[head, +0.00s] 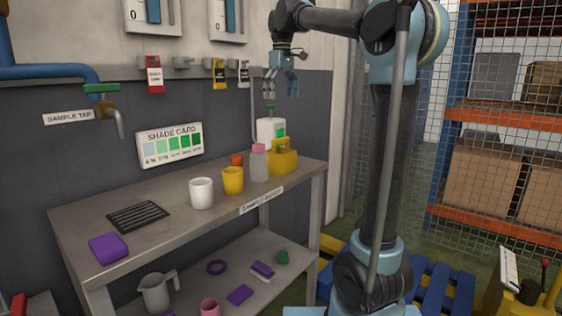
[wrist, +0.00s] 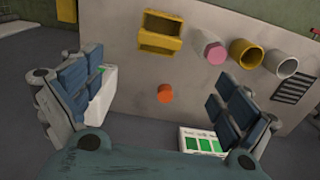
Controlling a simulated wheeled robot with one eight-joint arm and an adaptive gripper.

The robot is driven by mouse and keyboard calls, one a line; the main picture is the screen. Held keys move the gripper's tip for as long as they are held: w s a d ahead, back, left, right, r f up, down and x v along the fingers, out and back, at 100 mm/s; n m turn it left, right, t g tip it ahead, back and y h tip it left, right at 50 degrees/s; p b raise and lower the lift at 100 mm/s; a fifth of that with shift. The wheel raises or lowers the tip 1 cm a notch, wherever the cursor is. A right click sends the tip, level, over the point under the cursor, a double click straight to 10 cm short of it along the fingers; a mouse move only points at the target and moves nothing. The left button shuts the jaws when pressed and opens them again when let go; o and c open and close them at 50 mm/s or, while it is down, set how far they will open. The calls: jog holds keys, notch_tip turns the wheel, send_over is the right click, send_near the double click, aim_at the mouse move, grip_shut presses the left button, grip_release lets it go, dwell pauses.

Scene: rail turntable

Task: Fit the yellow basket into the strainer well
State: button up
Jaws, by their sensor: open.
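The yellow basket (head: 284,160), boxy with a raised handle, stands upright at the right end of the bench. In the wrist view, the basket (wrist: 158,42) is seen from above near the top, beyond my fingers. My gripper (head: 281,91) is open and empty, pointing down high above the bench's back right end, clear of the basket. In the wrist view its two fingers are spread wide at left and right. I cannot identify a strainer well in either view; a dark slotted grate (head: 138,216) lies in the bench top at the left.
A pink-topped bottle (head: 259,165), yellow cup (head: 232,181) and white cup (head: 201,193) stand left of the basket. An orange piece (head: 237,159) and a white container (head: 271,131) are behind. A purple block (head: 108,248) lies front left; bench top (head: 165,246) is clear around it.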

aim_at(281, 140)
jog(key=f, duration=1.7)
jog(key=shift+w+a+f, duration=0.1)
jog(key=shift+w+a, duration=0.05)
jog(key=shift+w, duration=0.05)
jog(key=c, duration=1.8)
jog(key=shift+o, duration=0.2)
jog(key=shift+r, duration=0.2)
